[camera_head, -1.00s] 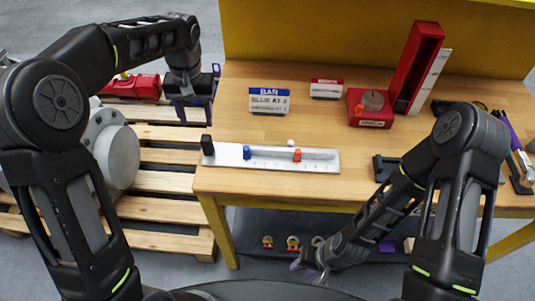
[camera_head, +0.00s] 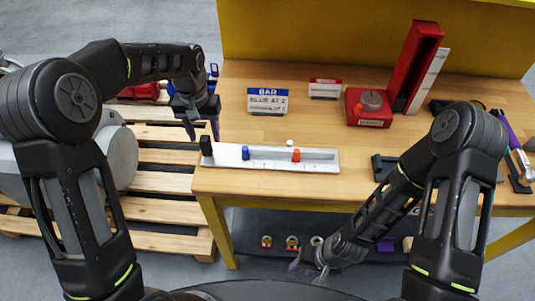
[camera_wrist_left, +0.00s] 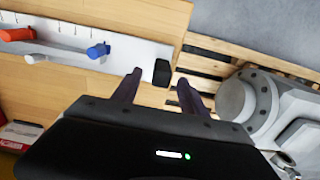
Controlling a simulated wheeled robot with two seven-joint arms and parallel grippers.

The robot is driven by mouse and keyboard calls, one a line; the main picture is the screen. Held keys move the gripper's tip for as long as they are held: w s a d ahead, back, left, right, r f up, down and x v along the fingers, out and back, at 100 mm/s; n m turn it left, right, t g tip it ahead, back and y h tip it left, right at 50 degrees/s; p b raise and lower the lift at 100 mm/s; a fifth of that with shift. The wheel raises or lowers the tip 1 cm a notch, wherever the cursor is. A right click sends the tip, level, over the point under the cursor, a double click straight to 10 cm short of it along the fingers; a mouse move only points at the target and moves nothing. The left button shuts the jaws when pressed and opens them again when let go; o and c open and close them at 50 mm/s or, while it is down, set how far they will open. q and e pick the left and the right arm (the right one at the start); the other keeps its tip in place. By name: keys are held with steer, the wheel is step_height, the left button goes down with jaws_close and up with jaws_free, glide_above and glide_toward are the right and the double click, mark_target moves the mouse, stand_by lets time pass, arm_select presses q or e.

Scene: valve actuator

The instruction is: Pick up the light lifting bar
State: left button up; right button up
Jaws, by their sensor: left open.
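A light grey bar (camera_head: 270,153) lies along a white board with tick marks (camera_head: 225,160) at the table's front left. It carries a blue collar (camera_head: 245,153) and an orange collar (camera_head: 296,155). A black block (camera_head: 207,146) stands at the board's left end. My left gripper (camera_head: 203,133) is open and empty, just above and behind the black block. In the left wrist view, the black block (camera_wrist_left: 162,72) shows between its fingertips, with the blue collar (camera_wrist_left: 98,50) left of them. My right gripper (camera_head: 302,268) hangs low in front of the table; its fingers are unclear.
A sign reading BAR, BLUE AT 2 (camera_head: 268,101) stands behind the board, beside a smaller red-and-white sign (camera_head: 325,88). A red box with a grey knob (camera_head: 369,107) and a tall red channel (camera_head: 420,65) stand right. A wooden pallet (camera_head: 160,183) with grey machinery lies left.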

mark_target(206, 145)
arm_select(q)
steer(key=shift+f, duration=0.1)
step_height(206, 145, down, 5)
steer(key=shift+a+f, duration=0.1)
stand_by(0.6)
steer(key=shift+c, duration=0.2)
jaws_close()
stand_by(0.5)
stand_by(0.9)
